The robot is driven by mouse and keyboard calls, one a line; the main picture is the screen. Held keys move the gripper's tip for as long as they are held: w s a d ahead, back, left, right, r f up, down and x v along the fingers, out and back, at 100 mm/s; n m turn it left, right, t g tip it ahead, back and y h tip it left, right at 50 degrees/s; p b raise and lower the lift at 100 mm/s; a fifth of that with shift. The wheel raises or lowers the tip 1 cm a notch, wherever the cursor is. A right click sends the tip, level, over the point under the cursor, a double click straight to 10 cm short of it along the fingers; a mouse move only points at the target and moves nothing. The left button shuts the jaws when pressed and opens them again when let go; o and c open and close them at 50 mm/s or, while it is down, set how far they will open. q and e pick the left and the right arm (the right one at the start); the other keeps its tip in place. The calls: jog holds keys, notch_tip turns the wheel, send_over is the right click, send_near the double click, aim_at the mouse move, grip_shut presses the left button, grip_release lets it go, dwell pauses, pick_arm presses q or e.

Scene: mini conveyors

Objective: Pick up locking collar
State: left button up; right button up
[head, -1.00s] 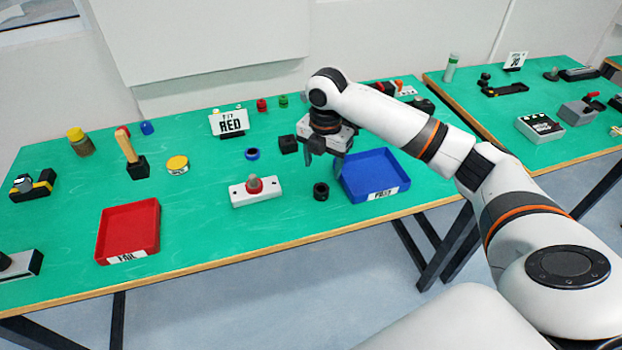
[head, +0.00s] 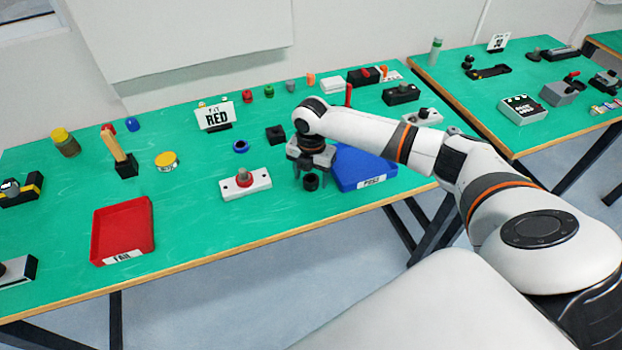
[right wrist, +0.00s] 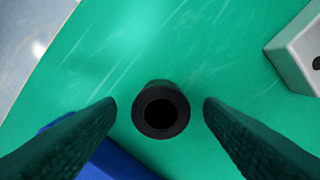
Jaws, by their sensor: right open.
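The locking collar, a short black ring with a dark round hole (head: 311,182), stands on the green table near its front edge. It also shows in the right wrist view (right wrist: 160,110), in the gap between my fingertips, with clear space on both sides. My right gripper (head: 311,176) is open and points down at the collar; its fingertips also show in the right wrist view (right wrist: 159,104). It holds nothing. I cannot tell how far the fingertips are above the table. My left gripper is not in view.
A blue tray (head: 347,181) stands just right of the gripper. A white block with a red-ringed knob (head: 262,183) is to the left, and a red tray (head: 96,232) is farther left. A blue ring (head: 240,146) and a black block (head: 275,134) lie behind.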

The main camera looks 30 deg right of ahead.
jog(key=shift+f, duration=0.45)
jog(key=shift+c, duration=0.3)
jog(key=c, duration=1)
jog(key=shift+r, duration=0.1)
